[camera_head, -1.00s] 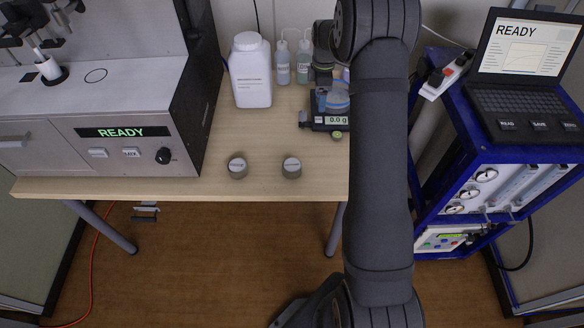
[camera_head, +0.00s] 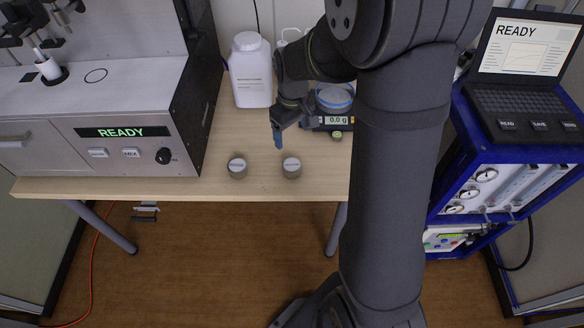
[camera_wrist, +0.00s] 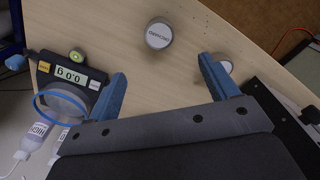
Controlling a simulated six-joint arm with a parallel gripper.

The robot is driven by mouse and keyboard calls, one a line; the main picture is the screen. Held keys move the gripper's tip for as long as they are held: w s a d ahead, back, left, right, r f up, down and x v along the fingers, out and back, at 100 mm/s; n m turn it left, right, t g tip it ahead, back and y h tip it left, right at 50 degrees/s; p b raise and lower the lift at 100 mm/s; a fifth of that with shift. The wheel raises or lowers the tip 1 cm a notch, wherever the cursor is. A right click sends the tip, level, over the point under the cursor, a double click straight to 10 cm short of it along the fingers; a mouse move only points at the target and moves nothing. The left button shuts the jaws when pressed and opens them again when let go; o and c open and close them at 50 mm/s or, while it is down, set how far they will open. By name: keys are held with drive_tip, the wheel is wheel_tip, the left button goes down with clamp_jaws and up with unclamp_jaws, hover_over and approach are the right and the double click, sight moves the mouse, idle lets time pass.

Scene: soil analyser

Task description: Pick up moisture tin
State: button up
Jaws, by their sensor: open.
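Two small grey tins with white labelled lids stand upright on the table, a left tin (camera_head: 237,168) and a right tin (camera_head: 291,167); I cannot read which is the moisture tin. My gripper (camera_head: 279,138) is above the table, just behind the right tin and apart from it. In the wrist view my gripper (camera_wrist: 162,74) has its blue fingers spread with nothing between them. The right tin (camera_wrist: 159,33) shows ahead of the gap, and the left tin (camera_wrist: 223,63) is partly hidden by one finger.
A scale (camera_head: 337,122) reading 0.0 g, with a blue-rimmed dish (camera_head: 334,96), stands close to my gripper. A white bottle (camera_head: 251,70) stands behind. The analyser (camera_head: 120,150) is on the left. The table's front edge (camera_head: 180,190) is close to the tins.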

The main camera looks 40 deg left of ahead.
hover_over(292, 165)
drive_tip(key=f, duration=1)
drive_tip(key=shift+s+d, duration=0.1)
drive_tip(key=shift+d, duration=0.15)
drive_tip(key=shift+a+f, duration=0.15)
drive_tip(key=shift+f, duration=1.2)
drive_tip(key=shift+a+f, duration=0.15)
drive_tip(key=shift+f, duration=1.15)
drive_tip(key=c, duration=1.1)
